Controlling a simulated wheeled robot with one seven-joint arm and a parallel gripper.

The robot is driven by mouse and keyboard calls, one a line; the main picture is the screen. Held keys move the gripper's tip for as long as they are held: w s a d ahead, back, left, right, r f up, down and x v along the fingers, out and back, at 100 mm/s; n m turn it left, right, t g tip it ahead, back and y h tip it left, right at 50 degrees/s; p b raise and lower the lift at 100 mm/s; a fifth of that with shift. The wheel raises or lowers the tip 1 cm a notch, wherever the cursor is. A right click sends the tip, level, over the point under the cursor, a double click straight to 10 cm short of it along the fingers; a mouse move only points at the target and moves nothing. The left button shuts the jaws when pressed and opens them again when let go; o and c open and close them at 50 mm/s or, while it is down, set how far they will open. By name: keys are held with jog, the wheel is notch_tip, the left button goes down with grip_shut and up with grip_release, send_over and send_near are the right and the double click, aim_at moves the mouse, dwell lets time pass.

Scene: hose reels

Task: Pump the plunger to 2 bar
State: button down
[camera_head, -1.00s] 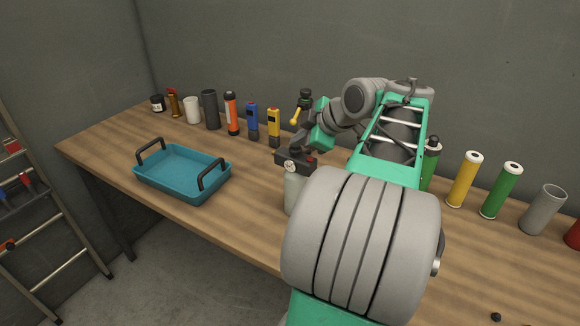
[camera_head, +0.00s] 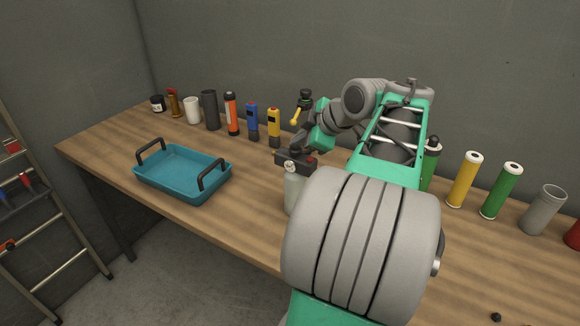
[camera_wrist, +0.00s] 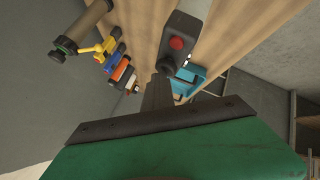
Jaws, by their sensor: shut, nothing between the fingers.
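A pump sprayer with a pale, translucent bottle (camera_head: 294,191) stands upright near the front of the bench. Its dark head (camera_head: 284,160) carries a small round white gauge (camera_head: 290,167), whose needle is too small to read. My gripper (camera_head: 300,146) is shut and empty, pointing down at the top of the head. The plunger is largely hidden by the fingers. In the wrist view the shut fingers (camera_wrist: 158,92) are beside the sprayer's dark head (camera_wrist: 185,28), which has a red button (camera_wrist: 176,43). I cannot tell whether they touch the plunger.
A blue tray with dark handles (camera_head: 182,174) sits to the left. Several canisters and tools line the back, including a blue tool (camera_head: 252,118) and a yellow one (camera_head: 274,124). Green (camera_head: 501,188) and yellow (camera_head: 464,178) cylinders stand at right. The bench between tray and sprayer is clear.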

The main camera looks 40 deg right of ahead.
aim_at(298, 150)
jog(key=shift+s+f, duration=0.1)
jog(key=shift+f, duration=0.6)
jog(key=shift+a+f+b, duration=0.1)
jog(key=shift+f+b, duration=0.35)
jog(key=shift+b, duration=0.2)
jog(key=shift+f, duration=0.1)
jog(key=r+p, duration=0.2)
jog(key=r, duration=0.1)
jog(key=r+p, duration=0.2)
jog(key=r, duration=0.1)
jog(key=shift+w+r, duration=0.2)
jog(key=shift+r, duration=0.3)
